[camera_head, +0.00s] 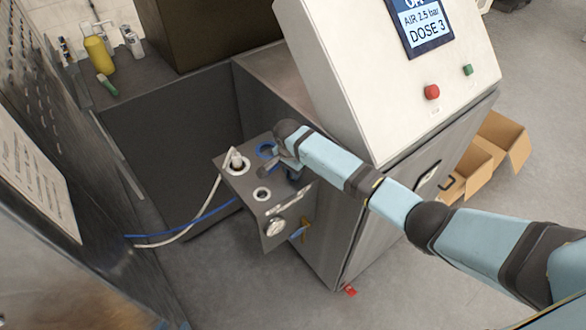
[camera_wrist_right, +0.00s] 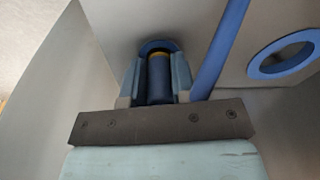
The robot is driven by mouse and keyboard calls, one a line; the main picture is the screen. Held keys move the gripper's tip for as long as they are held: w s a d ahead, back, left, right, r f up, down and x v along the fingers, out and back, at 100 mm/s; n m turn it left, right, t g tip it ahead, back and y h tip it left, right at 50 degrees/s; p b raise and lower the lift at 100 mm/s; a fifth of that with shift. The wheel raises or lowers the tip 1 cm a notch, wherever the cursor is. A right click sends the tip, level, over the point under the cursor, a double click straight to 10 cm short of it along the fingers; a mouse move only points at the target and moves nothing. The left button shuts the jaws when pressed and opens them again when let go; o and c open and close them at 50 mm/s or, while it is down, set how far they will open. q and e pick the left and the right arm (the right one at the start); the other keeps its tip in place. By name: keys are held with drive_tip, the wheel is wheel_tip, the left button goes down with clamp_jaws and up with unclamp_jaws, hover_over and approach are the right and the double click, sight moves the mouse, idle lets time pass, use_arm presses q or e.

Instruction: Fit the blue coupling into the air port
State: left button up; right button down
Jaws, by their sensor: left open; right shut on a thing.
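The blue coupling (camera_wrist_right: 160,82) is a dark blue cylinder with a yellowish band near its far end. My right gripper (camera_wrist_right: 157,70) is shut on it, a finger on each side. Its far end is at a dark blue ring by the grey panel; I cannot tell whether it is inserted or just in front. An empty blue-ringed opening, apparently the air port (camera_wrist_right: 285,55), is to the right, apart from the coupling. In the head view the blue ring (camera_head: 266,150) is left of my right gripper (camera_head: 287,160), which mostly hides the coupling. My left gripper is out of view.
A white plug (camera_head: 236,161) stands in one port of the panel, with a white hose. A plain port (camera_head: 262,194) is in front of it. A blue hose (camera_wrist_right: 220,48) passes close to the right finger. The control console (camera_head: 375,90) rises behind my right arm.

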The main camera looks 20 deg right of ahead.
drive_tip(key=c, duration=0.9)
unclamp_jaws()
drive_tip(key=shift+c, duration=0.2)
drive_tip(key=shift+r, duration=0.1)
wheel_tip(320, 180, up, 12)
drive_tip(key=a, duration=0.1)
drive_tip(key=s+a+f+n, duration=0.1)
drive_tip(key=s+f, duration=0.2)
drive_tip(key=s+a+f+n+t+y, duration=0.1)
drive_tip(key=s+f, duration=0.1)
drive_tip(key=f, duration=0.2)
drive_tip(key=s+a+f+n+t+y, duration=0.1)
drive_tip(key=s+f+n, duration=0.1)
drive_tip(key=s+f, duration=0.1)
drive_tip(key=shift+s+f, duration=0.3)
drive_tip(key=shift+f, duration=0.3)
drive_tip(key=s+f+n+t+y, duration=0.1)
drive_tip(key=s+f+n+t, duration=0.15)
drive_tip(key=s, duration=0.55)
drive_tip(key=s+f+n+t+y, duration=0.2)
drive_tip(key=s+f+n, duration=0.2)
drive_tip(key=s, duration=0.4)
drive_tip(key=s+d+r+n+t, duration=0.2)
drive_tip(key=s+d+n+t, duration=0.1)
drive_tip(key=s, duration=0.7)
drive_tip(key=shift+d+r+n+t, duration=0.4)
drive_tip(key=shift+d+n, duration=0.1)
drive_tip(key=shift+n, duration=0.15)
